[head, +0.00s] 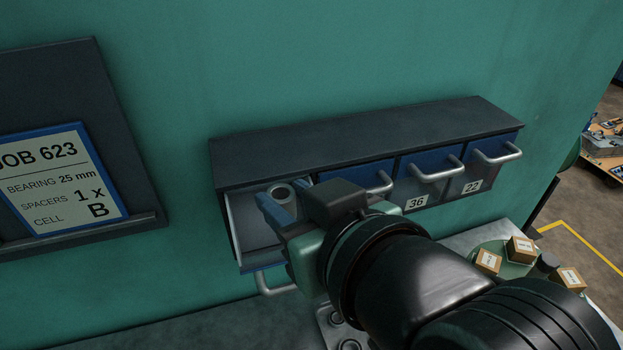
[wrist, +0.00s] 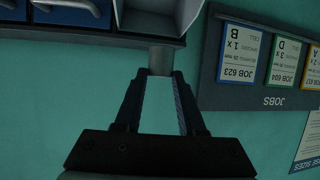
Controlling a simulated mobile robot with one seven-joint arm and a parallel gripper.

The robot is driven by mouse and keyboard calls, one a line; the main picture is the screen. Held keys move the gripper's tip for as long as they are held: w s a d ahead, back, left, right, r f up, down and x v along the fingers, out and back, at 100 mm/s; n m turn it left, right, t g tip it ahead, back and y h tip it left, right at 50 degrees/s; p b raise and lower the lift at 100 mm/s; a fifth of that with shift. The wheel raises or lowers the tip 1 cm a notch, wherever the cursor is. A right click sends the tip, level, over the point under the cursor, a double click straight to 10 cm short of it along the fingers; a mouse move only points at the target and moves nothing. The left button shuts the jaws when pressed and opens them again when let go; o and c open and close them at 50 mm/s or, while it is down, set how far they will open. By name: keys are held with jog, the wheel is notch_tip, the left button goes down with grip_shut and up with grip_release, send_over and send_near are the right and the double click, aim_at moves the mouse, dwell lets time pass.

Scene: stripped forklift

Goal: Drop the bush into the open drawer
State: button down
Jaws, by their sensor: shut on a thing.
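My gripper (head: 280,203) is shut on the bush (head: 281,192), a short grey ring with a dark hole. The bush also shows in the wrist view (wrist: 161,58), held between the tips of the two fingers. The open drawer (head: 250,225) is the leftmost of the cabinet, pulled out, with a pale grey inside that looks empty where I see it. In the head view the bush appears over the drawer's right part; its exact height above the drawer is hard to tell. My gripper hides the drawer's right side and front corner.
A job board (head: 110,100) hangs at the left. Small boxes (head: 520,247) sit on a green plate at the lower right.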

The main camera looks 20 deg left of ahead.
jog(key=w+a+f+b, duration=0.1)
jog(key=w+f+b, duration=0.1)
jog(key=w, duration=0.1)
jog(key=shift+w+a+f, duration=0.1)
jog(key=shift+a+f, duration=0.15)
jog(key=shift+a, duration=0.15)
jog(key=shift+w+a+f+b, duration=0.2)
jog(key=shift+w+a+b, duration=0.1)
jog(key=shift+w+b, duration=0.1)
jog(key=shift+c, duration=2.1)
grip_release()
jog(key=shift+d, duration=0.1)
jog(key=b+v, duration=0.2)
jog(key=v, duration=1.1)
